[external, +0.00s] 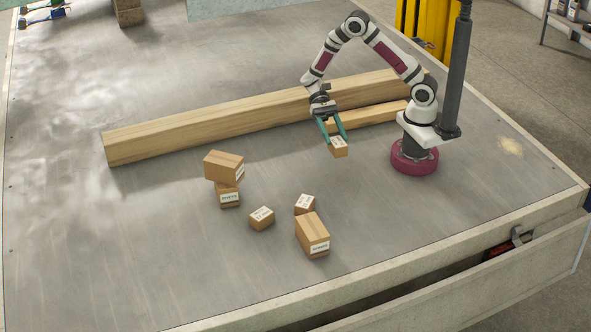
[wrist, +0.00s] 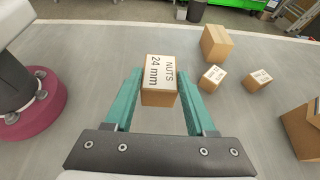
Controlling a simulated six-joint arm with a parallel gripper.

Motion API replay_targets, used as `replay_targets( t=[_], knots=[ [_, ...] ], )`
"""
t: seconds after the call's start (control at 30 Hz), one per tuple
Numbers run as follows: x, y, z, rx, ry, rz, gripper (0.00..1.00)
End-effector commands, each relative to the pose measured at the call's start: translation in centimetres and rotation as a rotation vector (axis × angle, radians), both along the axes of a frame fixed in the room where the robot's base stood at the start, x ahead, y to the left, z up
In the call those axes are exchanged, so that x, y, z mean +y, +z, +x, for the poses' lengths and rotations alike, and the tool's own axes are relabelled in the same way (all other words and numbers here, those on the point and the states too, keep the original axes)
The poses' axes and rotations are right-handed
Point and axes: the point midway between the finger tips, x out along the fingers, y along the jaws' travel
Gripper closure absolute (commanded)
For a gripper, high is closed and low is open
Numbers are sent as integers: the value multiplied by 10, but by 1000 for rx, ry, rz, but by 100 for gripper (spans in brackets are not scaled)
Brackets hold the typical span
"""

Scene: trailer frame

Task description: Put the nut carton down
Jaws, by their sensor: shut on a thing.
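The nut carton (external: 339,148) is a small brown box with a white label. In the wrist view the nut carton (wrist: 160,82) reads "NUTS 24 mm". My gripper (external: 336,139) is shut on it, with one teal finger on each side, as the wrist view (wrist: 160,95) also shows. The carton hangs at the fingertips in front of the wooden beams, left of my base. I cannot tell whether its underside touches the grey metal deck (external: 400,235).
A long wooden beam (external: 210,130) and a shorter beam (external: 370,116) lie behind the carton. To the front left are a two-carton stack (external: 224,166), two small cartons (external: 262,218) (external: 305,204) and a larger carton (external: 313,234). The deck right of these is clear.

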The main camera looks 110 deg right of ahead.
Motion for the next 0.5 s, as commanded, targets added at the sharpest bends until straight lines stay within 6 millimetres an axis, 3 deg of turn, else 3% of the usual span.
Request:
replay_targets(
  t=[0.1,0.17,0.5],
  knots=[
    [-4,2,-21,-1,48,0,100],
    [1,-2,-23,-1,62,1,100],
    [90,-59,11,1,66,0,100]
  ],
)
